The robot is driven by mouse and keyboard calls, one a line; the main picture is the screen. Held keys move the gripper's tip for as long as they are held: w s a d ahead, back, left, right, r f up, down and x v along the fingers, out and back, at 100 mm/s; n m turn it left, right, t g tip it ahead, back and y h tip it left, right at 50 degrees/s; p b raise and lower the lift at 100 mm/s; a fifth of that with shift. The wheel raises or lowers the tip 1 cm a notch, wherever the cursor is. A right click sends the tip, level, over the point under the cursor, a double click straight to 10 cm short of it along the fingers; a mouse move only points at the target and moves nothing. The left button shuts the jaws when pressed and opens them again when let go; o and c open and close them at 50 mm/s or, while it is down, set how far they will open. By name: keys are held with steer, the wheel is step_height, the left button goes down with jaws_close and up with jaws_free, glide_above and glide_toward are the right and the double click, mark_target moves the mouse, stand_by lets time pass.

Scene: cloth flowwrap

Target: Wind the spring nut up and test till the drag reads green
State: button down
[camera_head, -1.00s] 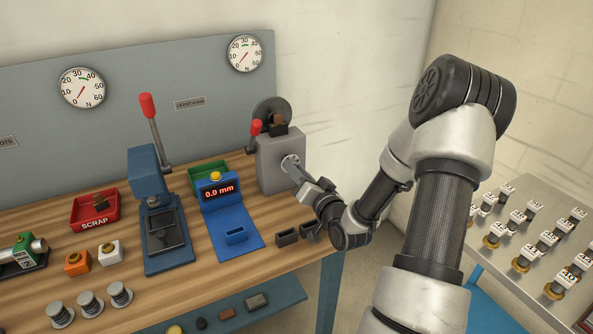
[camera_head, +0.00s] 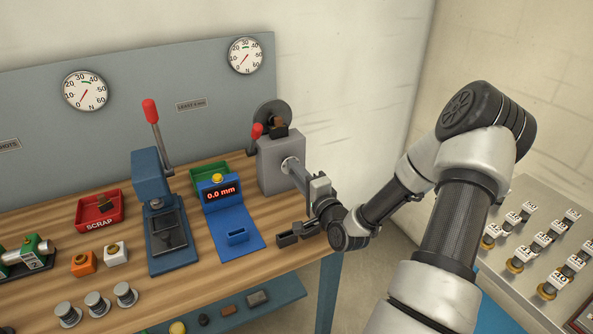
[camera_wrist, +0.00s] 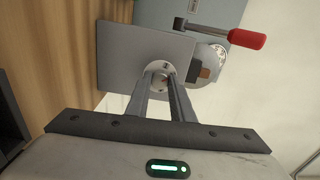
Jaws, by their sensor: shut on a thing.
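A red-knobbed lever (camera_head: 257,131) and a dark wheel (camera_head: 271,113) sit at the box. A blue gauge (camera_head: 221,192) reads 0.0 mm. A blue press (camera_head: 153,185) and red scrap tray (camera_head: 100,222) stand left.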

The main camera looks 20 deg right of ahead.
steer(key=shift+m, duration=0.6)
steer(key=c, duration=1.5)
jaws_free()
steer(key=shift+c, duration=0.2)
steer(key=s+p, duration=0.3)
steer(key=s, duration=1.4)
steer(key=shift+s+d, duration=0.2)
steer(key=shift+d, duration=0.1)
